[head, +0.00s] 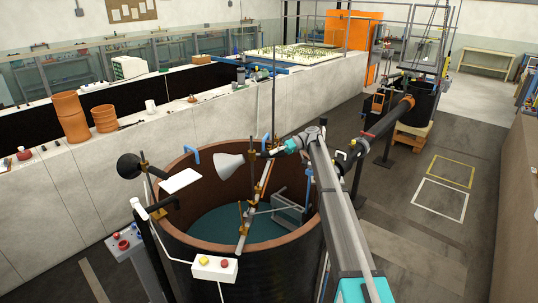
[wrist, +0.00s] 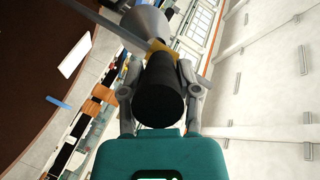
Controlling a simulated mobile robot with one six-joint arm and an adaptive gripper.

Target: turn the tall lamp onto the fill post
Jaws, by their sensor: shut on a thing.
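The tall lamp has a pale grey cone shade (head: 230,164) and a dark cylindrical body (wrist: 158,95). The shade points left over the round tank in the head view. My gripper (head: 267,153) is shut on the dark body, with a finger on each side in the wrist view (wrist: 160,80). A brass clamp (wrist: 160,47) sits between body and shade, beside a thin tall rod (head: 274,75). A second lamp with a black shade (head: 128,166) stands at the tank's left. I cannot tell which upright is the fill post.
The brown-rimmed tank (head: 184,243) holds dark water and a bar with brass clamps (head: 254,209). A white card (head: 181,180) stands at its left rim. A white box with buttons (head: 215,268) is at the front. Open floor (head: 405,255) lies right.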

